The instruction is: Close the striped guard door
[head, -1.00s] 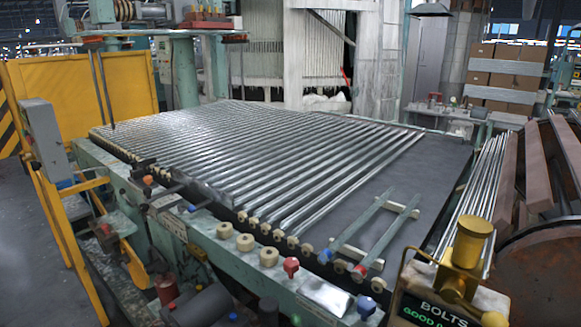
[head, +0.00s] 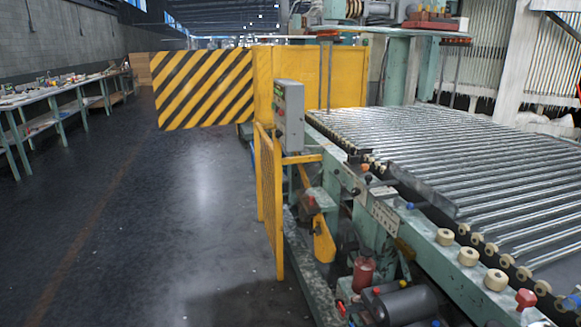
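The striped guard door (head: 203,88), yellow with black diagonal stripes, stands out to the left over the floor in the head view. Its right edge meets a plain yellow guard panel (head: 335,77) beside the machine. The door looks swung open, away from the machine's side. A lower yellow guard frame (head: 268,195) stands nearer, beside a grey control box (head: 289,115). Neither of my grippers is in view.
The conveyor machine (head: 440,160) with metal rods fills the right side. A long workbench (head: 60,98) with small items runs along the left wall. The dark floor (head: 165,215) between bench and machine is clear up to the door.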

